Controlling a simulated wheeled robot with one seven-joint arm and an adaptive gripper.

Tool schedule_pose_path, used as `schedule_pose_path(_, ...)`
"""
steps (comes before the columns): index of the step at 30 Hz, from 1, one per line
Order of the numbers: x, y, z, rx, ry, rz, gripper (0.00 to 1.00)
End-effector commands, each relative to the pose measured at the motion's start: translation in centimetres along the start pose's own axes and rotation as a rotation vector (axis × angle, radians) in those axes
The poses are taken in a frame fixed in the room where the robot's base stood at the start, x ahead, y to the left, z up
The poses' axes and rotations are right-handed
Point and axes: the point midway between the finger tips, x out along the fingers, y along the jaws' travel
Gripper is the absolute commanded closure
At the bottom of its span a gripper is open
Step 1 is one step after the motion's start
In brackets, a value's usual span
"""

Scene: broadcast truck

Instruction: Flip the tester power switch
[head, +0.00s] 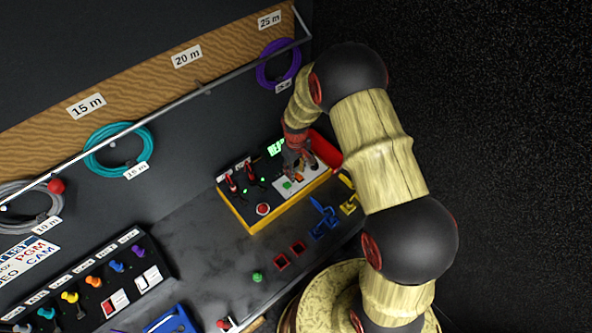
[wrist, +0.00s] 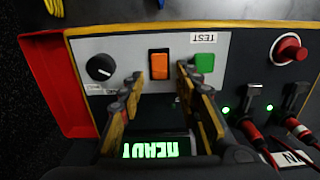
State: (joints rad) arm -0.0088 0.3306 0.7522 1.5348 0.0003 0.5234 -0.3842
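The tester (head: 284,209) is a black box with a yellow edge at the right end of the counter. In the wrist view its grey panel (wrist: 116,50) holds an orange rocker switch (wrist: 159,62), with a black knob (wrist: 101,67) to the left and a green button (wrist: 204,63) to the right, beside a TEST label. My gripper (head: 293,171) is over this panel. In the wrist view my gripper (wrist: 161,78) is open, its two fingers apart on either side of the orange switch. Nothing is between them. I cannot tell whether the fingertips touch the panel.
A lit green display (wrist: 150,149) sits below the switch. A red round button (wrist: 289,49) and red-booted cables (wrist: 258,136) are at the right. A red flap (wrist: 55,75) stands at the left. Blue and yellow connectors (head: 323,217) lie on the counter in front. The counter's middle is mostly clear.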

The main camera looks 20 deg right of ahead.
Motion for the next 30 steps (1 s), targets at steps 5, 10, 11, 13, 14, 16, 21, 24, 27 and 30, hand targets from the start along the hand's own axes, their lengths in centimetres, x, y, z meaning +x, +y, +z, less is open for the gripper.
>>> schedule_pose_path(5,-0.02,0.00,0.00,0.000,0.000,0.000,0.73)
schedule_pose_path(10,-0.03,0.00,0.00,0.000,0.000,0.000,0.83)
schedule_pose_path(11,-0.03,0.00,0.00,0.000,0.000,0.000,0.85)
schedule_pose_path(13,-0.03,0.00,0.00,0.000,0.000,0.000,0.89)
schedule_pose_path(14,-0.03,0.00,0.00,0.000,0.000,0.000,0.91)
schedule_pose_path(16,-0.03,0.00,0.00,0.000,0.000,0.000,0.94)
schedule_pose_path(21,-0.03,0.00,0.00,0.000,0.000,0.000,1.00)
schedule_pose_path(24,-0.03,0.00,0.00,0.000,0.000,0.000,1.00)
schedule_pose_path(27,-0.03,0.00,0.02,0.000,0.004,-0.001,1.00)
schedule_pose_path(30,0.02,-0.03,0.12,0.002,0.030,-0.003,1.00)
